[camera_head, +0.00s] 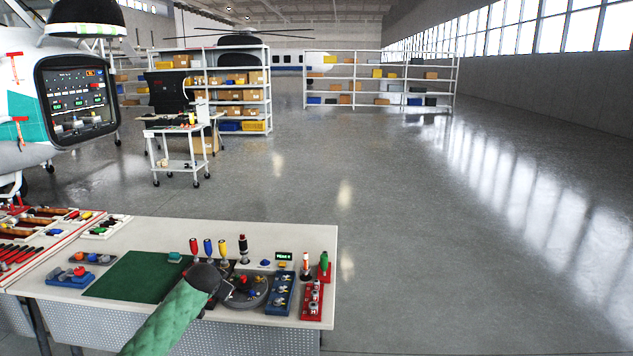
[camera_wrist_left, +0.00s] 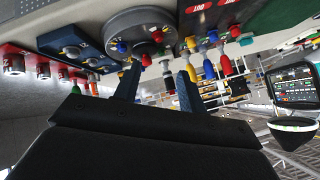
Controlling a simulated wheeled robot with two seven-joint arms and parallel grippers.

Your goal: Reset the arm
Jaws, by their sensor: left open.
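My left arm, in a green sleeve, reaches in from the bottom of the head view. Its dark gripper (camera_head: 226,286) is over the front part of the white workbench (camera_head: 310,238), beside a round grey dial (camera_head: 254,300). In the left wrist view the gripper's two dark fingers (camera_wrist_left: 159,76) stand apart with nothing held between them. The dial (camera_wrist_left: 136,24) shows beyond the fingers, at the top of that tilted view. Whether the fingers touch anything on the bench cannot be told. My right gripper is not in view.
A green mat (camera_head: 138,277) lies left of the gripper. Upright coloured handles (camera_head: 208,249) stand behind it. A blue switch box (camera_head: 281,293) and a red box (camera_head: 312,300) are to its right. Trays of tools (camera_head: 40,236) fill the left. Open floor (camera_head: 440,220) lies right of the bench.

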